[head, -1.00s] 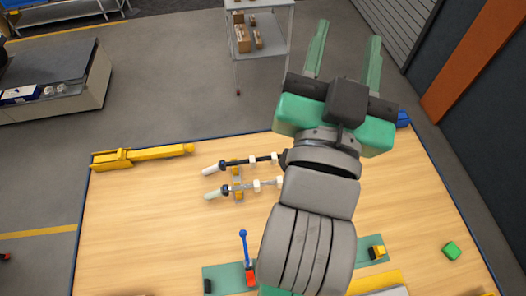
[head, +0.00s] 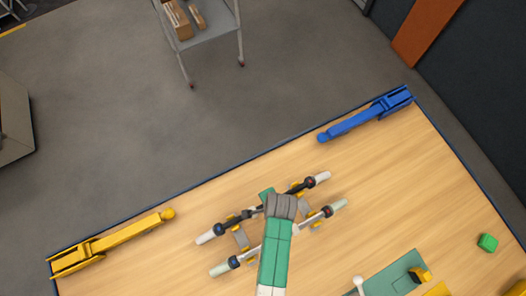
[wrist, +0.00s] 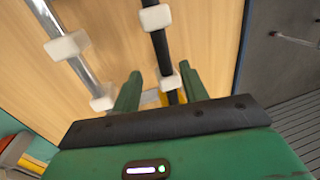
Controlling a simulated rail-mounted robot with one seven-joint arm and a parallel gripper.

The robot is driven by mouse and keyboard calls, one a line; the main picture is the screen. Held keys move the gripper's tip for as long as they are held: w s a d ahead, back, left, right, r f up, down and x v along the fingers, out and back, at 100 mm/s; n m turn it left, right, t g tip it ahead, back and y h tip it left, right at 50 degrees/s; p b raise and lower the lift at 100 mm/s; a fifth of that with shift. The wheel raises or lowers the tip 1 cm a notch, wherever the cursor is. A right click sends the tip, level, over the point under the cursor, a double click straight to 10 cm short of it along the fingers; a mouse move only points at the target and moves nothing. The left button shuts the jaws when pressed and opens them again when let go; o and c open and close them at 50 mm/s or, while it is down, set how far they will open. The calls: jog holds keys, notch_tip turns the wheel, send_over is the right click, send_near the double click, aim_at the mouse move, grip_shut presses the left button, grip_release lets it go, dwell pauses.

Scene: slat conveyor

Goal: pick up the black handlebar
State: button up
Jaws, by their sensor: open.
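The black handlebar (head: 238,219) lies on small yellow-and-grey supports near the middle of the wooden table, with pale grips at its ends. A silver handlebar (head: 248,257) with pale green grips lies in front of it, roughly parallel. My arm hides the middle of both in the head view. In the wrist view, my gripper (wrist: 162,76) is open, with its green fingers on either side of the black handlebar (wrist: 160,45). I cannot tell how far down along the bar they reach. The silver handlebar (wrist: 58,32) is left of the fingers there.
A yellow clamp-like arm (head: 120,238) lies at the table's left edge and a blue one (head: 365,120) at the back right. A green block (head: 487,242) and a green mat (head: 385,284) are at the right. Bare wood lies between them.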

jog(key=f, duration=0.2)
jog(key=w+a+f, duration=0.1)
jog(key=f, duration=0.4)
jog(key=shift+w+a+b, duration=0.15)
jog(key=shift+b, duration=0.25)
jog(key=shift+r, duration=0.1)
grip_shut()
